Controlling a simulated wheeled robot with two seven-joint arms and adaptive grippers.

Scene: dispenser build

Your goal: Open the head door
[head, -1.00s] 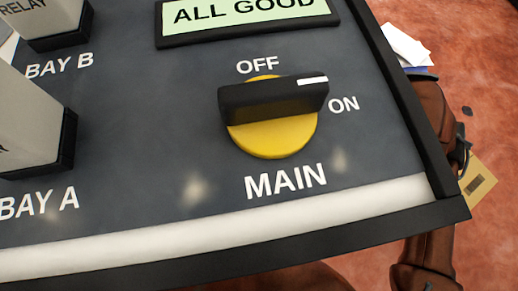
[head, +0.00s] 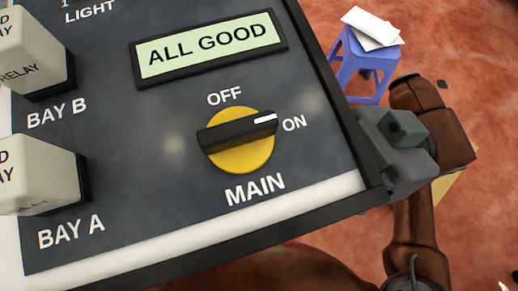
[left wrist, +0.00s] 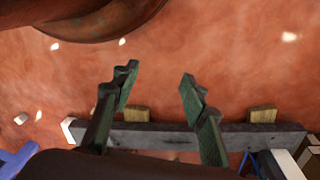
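I cannot make out a head door in either view. The head view shows a dark panel (head: 120,190) with a yellow MAIN dial (head: 245,157), its black handle's white mark turned toward ON. A green display (head: 208,47) reads ALL GOOD. My left gripper (left wrist: 156,80) shows in the left wrist view with its two fingers wide apart and nothing between them; it is not in the head view. My right gripper (head: 405,130) is beyond the panel's right edge in the head view. Its fingers cannot be made out clearly.
Pale relay blocks (head: 30,50) stand at BAY A and BAY B. A blue stool (head: 360,65) holding white sheets (head: 372,25) stands on the reddish floor (head: 470,45). A grey beam (left wrist: 160,138) with wooden blocks lies behind my left fingers in the left wrist view.

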